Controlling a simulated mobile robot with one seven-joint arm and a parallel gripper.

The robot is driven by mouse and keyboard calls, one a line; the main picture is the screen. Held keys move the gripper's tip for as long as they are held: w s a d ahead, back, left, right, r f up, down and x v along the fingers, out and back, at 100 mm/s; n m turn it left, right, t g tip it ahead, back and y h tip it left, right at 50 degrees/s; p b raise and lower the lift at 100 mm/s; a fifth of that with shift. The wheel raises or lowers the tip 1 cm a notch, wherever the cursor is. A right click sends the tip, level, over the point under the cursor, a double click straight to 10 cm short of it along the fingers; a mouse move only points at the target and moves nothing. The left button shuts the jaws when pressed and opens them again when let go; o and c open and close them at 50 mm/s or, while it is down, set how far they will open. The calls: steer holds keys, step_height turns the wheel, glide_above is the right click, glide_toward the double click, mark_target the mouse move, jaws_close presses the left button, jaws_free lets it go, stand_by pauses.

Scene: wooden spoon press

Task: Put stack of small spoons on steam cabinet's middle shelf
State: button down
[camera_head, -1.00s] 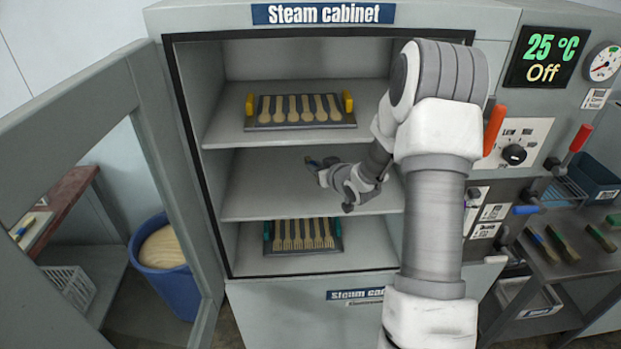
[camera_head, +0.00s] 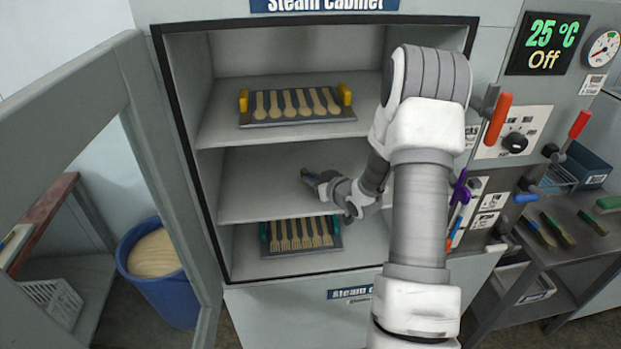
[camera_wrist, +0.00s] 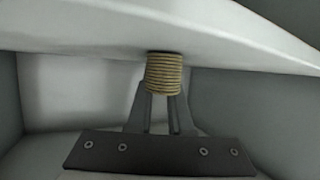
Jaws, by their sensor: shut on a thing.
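My gripper (camera_head: 312,180) reaches into the steam cabinet (camera_head: 350,22), above the middle shelf (camera_head: 250,202). In the wrist view its two fingers (camera_wrist: 163,96) are shut on the stack of small spoons (camera_wrist: 164,72), a ridged, pale yellow-brown pile. The stack's upper end in that view lies close to a pale slab edge; I cannot tell whether they touch. The head view does not show the stack clearly, as my wrist hides it. The visible part of the middle shelf is bare.
A tray of several spoons (camera_head: 295,106) with yellow ends lies on the top shelf. A tray of several forks (camera_head: 300,235) with green ends lies at the bottom. The cabinet door (camera_head: 150,130) stands open at left, near a blue bin (camera_head: 165,290). Levers (camera_head: 497,120) are at right.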

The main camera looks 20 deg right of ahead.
steer(key=shift+f, duration=0.25)
steer(key=c, duration=0.8)
jaws_free()
steer(key=shift+r, duration=0.1)
steer(key=shift+c, duration=0.2)
steer(key=shift+r, duration=0.1)
steer(key=shift+s+r, duration=0.1)
steer(key=shift+r, duration=0.05)
steer(key=v, duration=1.1)
steer(key=shift+s+r+b, duration=0.15)
steer(key=shift+s+b, duration=0.2)
steer(key=shift+b, duration=0.05)
steer(key=shift+d, duration=0.15)
